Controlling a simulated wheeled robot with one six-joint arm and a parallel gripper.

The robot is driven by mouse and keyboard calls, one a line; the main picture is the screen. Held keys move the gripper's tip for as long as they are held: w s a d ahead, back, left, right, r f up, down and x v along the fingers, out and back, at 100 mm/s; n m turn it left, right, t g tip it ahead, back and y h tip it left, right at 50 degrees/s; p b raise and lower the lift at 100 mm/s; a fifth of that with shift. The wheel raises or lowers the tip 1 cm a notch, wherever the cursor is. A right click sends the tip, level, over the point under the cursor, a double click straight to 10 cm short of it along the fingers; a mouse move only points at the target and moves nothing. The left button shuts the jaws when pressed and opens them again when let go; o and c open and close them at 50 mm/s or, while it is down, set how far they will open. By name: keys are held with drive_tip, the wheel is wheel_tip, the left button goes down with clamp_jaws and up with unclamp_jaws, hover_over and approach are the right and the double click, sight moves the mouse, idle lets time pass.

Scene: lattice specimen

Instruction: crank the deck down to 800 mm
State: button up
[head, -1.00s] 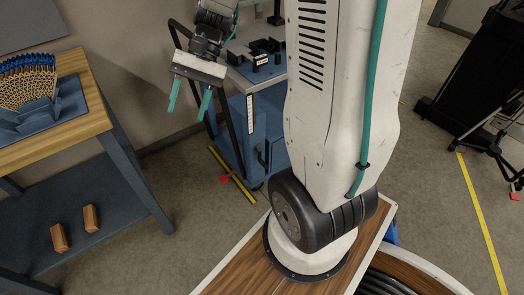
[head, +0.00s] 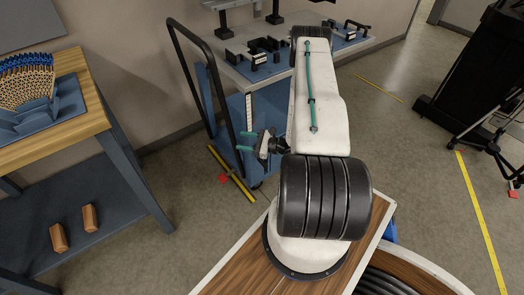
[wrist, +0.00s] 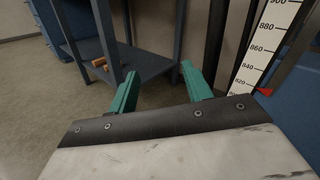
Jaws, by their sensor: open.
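The lift cart has a grey deck (head: 226,62) on a blue body (head: 232,108), against the back wall. A white height scale (head: 249,112) runs down its front; in the wrist view the scale (wrist: 268,40) shows marks from 900 down to 820. A small red mark (wrist: 263,91) shows at the scale's edge near 820. My gripper (head: 244,141) is in front of the cart, just below the scale, pointing left. Its teal fingers (wrist: 158,70) are apart with nothing between them. I cannot make out the crank; my arm and gripper cover that area.
Black fixtures (head: 259,52) stand on the deck. A black push handle (head: 203,85) rises at the cart's left. A wooden-topped bench (head: 85,120) stands at left, with two brown blocks (head: 90,218) on its lower shelf.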

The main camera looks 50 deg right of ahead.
drive_tip(key=s+d+f+m+t+h, duration=0.1)
drive_tip(key=s+d+f+m+h, duration=0.4)
drive_tip(key=f, duration=0.3)
drive_tip(key=s+d+f+m+t+h, duration=0.1)
drive_tip(key=s+d+f+m+h, duration=0.2)
drive_tip(key=f+h, duration=0.45)
drive_tip(key=shift+g, duration=0.3)
drive_tip(key=x, duration=0.5)
drive_tip(key=d+x, duration=0.1)
drive_tip(key=x, duration=0.2)
drive_tip(key=shift+w+d, duration=0.15)
drive_tip(key=shift+w, duration=0.05)
clamp_jaws()
